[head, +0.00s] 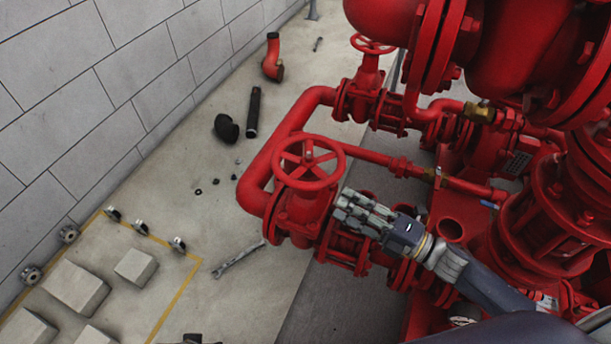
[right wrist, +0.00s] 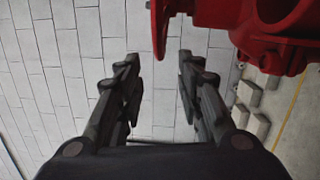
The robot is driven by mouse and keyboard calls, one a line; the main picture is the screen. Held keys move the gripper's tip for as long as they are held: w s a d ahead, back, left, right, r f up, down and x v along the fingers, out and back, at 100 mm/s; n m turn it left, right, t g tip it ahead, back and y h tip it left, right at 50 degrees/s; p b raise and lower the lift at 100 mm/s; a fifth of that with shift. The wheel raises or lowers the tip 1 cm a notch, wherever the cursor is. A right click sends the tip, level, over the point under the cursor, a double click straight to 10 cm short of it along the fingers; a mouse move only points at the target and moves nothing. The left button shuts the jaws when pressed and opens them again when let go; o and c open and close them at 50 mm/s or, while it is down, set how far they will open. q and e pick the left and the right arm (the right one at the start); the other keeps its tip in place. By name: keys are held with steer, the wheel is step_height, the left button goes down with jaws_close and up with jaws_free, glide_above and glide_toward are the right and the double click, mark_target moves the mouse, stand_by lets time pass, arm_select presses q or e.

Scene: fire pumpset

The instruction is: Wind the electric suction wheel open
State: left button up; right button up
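A red spoked handwheel (head: 308,162) tops a red valve in the middle of the head view. A second, smaller red handwheel (head: 372,44) sits on a valve farther back. The frames carry no label telling which is the electric suction wheel. My right gripper (head: 350,209) is beside the nearer wheel, at its lower right. In the right wrist view my right gripper (right wrist: 158,68) is open, with nothing between its fingers. A red wheel edge (right wrist: 158,28) shows just beyond the fingertips, apart from them. My left gripper is not in view.
Red pipes and a large flanged pump body (head: 540,50) crowd the right. A wrench (head: 238,258), a black tube (head: 254,112), a black elbow (head: 226,128) and a red elbow (head: 272,58) lie on the floor. Pale blocks (head: 76,288) stand inside a yellow line, near the block wall (head: 110,90).

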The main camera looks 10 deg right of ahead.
mark_target(311, 184)
steer(key=x, duration=1)
steer(key=shift+r, duration=0.1)
jaws_close()
